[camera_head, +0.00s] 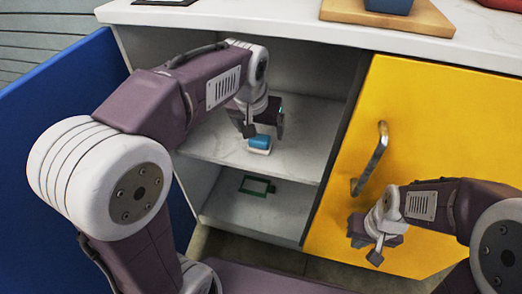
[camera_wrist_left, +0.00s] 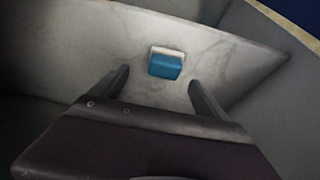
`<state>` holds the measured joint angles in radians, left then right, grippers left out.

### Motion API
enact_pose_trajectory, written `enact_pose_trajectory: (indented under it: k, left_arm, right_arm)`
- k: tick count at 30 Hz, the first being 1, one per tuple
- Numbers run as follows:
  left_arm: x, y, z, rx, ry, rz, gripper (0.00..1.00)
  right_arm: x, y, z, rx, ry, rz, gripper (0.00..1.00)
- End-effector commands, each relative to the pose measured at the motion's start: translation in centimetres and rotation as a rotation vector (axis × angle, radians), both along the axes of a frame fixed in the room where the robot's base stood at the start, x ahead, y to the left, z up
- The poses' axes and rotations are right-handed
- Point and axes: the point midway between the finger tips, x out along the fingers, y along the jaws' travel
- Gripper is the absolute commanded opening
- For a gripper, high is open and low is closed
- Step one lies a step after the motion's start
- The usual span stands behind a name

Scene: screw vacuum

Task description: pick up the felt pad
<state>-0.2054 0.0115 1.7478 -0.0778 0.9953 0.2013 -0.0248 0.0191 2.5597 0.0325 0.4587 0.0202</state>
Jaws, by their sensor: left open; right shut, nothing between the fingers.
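The felt pad, a small block with a blue top and a white lower layer (camera_head: 260,144), lies on the upper shelf (camera_head: 215,137) inside the open cabinet. In the left wrist view the felt pad (camera_wrist_left: 166,63) lies ahead of the fingertips, roughly between their lines and apart from both. My left gripper (camera_head: 264,122) is open, reaching into the cabinet just above and behind the pad in the head view; its two fingers also show in the left wrist view (camera_wrist_left: 159,78). My right gripper (camera_head: 366,246) is shut and empty in front of the yellow door.
A blue door (camera_head: 60,88) stands open at the left. The yellow door (camera_head: 420,120) with a metal handle (camera_head: 372,158) is at the right. A green frame-like object (camera_head: 257,185) lies on the lower shelf. A wooden board (camera_head: 395,17) rests on the white countertop (camera_head: 250,22).

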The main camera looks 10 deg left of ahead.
Motion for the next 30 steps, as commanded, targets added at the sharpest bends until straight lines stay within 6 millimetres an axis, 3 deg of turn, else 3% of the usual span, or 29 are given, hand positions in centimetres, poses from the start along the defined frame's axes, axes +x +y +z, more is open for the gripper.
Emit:
enact_pose_trajectory:
  k: [6, 11, 20, 27, 30]
  left_arm:
    - [0.7, 0.1, -2.2, 0.000, 0.002, 0.000, 0.85]
    - [1.0, 0.1, -2.4, 0.000, 0.001, 0.000, 0.85]
    - [2.6, 0.8, -7.1, 0.001, 0.002, -0.001, 0.85]
    - [2.9, 0.8, -6.9, 0.000, 0.000, -0.001, 0.85]
    - [2.9, 0.8, -6.8, 0.000, 0.001, -0.001, 0.60]
  right_arm:
    - [0.0, 0.0, -1.9, 0.000, 0.000, 0.000, 0.00]
    - [0.0, 0.0, -2.0, 0.000, 0.000, 0.000, 0.00]
    - [0.0, 0.0, -7.1, 0.000, 0.001, 0.000, 0.00]
    - [0.0, 0.0, -6.8, 0.000, 0.000, 0.000, 0.00]
    - [0.0, 0.0, -6.8, 0.000, 0.000, 0.000, 0.00]
